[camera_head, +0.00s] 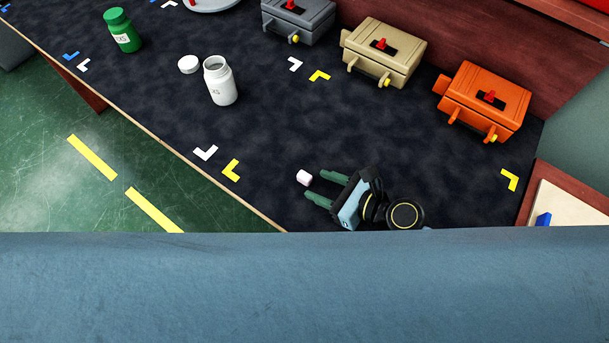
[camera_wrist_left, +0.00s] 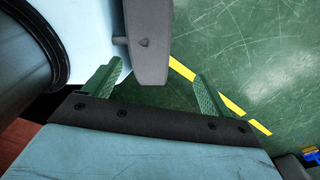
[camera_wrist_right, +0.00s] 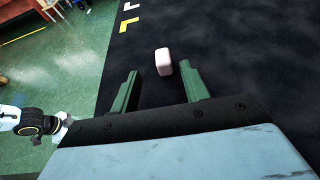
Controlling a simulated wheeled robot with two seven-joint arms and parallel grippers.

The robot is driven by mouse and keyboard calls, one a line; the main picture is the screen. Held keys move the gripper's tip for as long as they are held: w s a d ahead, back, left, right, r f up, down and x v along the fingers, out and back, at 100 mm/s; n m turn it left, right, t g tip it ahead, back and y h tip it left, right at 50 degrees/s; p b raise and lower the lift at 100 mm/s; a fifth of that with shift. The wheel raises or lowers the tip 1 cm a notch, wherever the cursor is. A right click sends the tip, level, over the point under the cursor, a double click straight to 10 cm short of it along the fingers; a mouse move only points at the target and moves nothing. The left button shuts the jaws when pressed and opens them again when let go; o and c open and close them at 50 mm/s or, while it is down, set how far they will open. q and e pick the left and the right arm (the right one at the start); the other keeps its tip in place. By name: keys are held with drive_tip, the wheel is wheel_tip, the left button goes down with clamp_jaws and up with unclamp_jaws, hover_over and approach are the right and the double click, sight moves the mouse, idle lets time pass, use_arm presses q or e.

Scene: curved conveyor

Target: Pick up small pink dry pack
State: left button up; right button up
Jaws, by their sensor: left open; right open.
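The small pink dry pack (camera_head: 304,178), a pale pink block, lies on the dark table mat just left of my right gripper (camera_head: 312,184) in the head view. In the right wrist view the pack (camera_wrist_right: 163,61) shows just ahead of and between the two green fingers of my right gripper (camera_wrist_right: 162,82). That gripper is open and empty, and the pack appears to be beyond its fingertips. My left gripper (camera_wrist_left: 160,72) is open and empty over the green floor in the left wrist view; it is not seen in the head view.
An open white bottle (camera_head: 221,85) stands with its cap (camera_head: 189,64) beside it, and a green bottle (camera_head: 123,31) is farther left. Grey (camera_head: 301,22), beige (camera_head: 383,55) and orange (camera_head: 485,101) toolboxes line the back. The mat around the pack is clear.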

sight(307, 177)
drive_tip(key=shift+w+a+f, duration=0.15)
drive_tip(key=shift+w+a, duration=0.05)
drive_tip(key=b+x, duration=0.1)
drive_tip(key=x, duration=0.3)
drive_tip(key=shift+w+a, duration=0.1)
drive_tip(key=shift+w, duration=0.25)
drive_tip(key=shift+w+a, duration=0.2)
drive_tip(key=shift+a, duration=0.15)
clamp_jaws()
use_arm(q)
drive_tip(key=shift+w+a+f, duration=0.3)
drive_tip(key=shift+w, duration=0.2)
drive_tip(key=shift+w+a+f, duration=0.25)
drive_tip(key=shift+w+a, duration=0.05)
drive_tip(key=shift+w, duration=0.2)
